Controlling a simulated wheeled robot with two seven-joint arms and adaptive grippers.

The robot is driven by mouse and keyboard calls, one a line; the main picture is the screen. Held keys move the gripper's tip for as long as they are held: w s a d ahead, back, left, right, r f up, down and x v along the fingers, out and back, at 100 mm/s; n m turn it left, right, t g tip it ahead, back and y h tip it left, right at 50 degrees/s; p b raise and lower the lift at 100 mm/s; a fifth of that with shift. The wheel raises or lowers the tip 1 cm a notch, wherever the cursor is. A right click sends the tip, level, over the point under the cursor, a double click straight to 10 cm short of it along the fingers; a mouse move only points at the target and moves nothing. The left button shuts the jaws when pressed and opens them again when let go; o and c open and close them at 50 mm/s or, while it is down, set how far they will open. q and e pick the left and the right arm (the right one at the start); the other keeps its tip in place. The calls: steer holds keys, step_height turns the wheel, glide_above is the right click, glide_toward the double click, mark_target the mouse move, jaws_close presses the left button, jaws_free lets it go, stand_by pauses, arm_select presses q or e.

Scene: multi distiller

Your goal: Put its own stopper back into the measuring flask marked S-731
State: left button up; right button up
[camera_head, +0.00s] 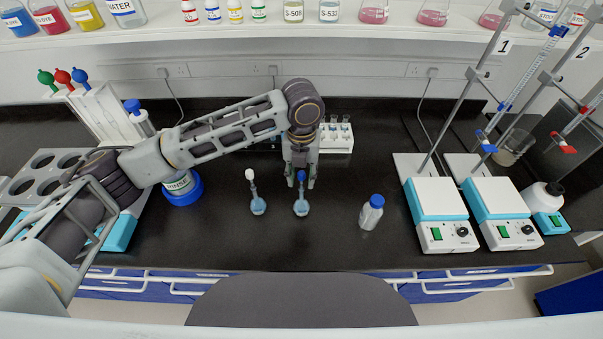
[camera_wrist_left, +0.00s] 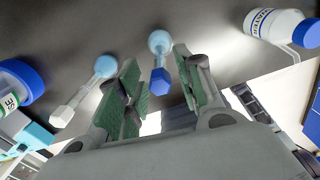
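Two small measuring flasks with pale blue liquid stand upright on the black bench. The left flask (camera_head: 257,206) has a white stopper (camera_head: 249,174) on its neck. The right flask (camera_head: 301,207) has a blue stopper (camera_head: 301,175) at its top. No S-731 mark is readable on either. My left gripper (camera_head: 301,182) points down over the right flask. In the left wrist view the blue stopper (camera_wrist_left: 160,82) lies between its open fingers (camera_wrist_left: 158,88), with gaps showing beside it. The white stopper (camera_wrist_left: 62,115) is outside the fingers. My right gripper is not in view.
Two hotplates (camera_head: 437,214) with stands are farther right. A white rack (camera_head: 337,137) is behind the gripper. The bench front around the flasks is clear.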

arm_select(q)
steer(key=shift+r, duration=0.1)
stand_by(0.3)
step_height(320, 180, up, 12)
stand_by(0.7)
stand_by(1.0)
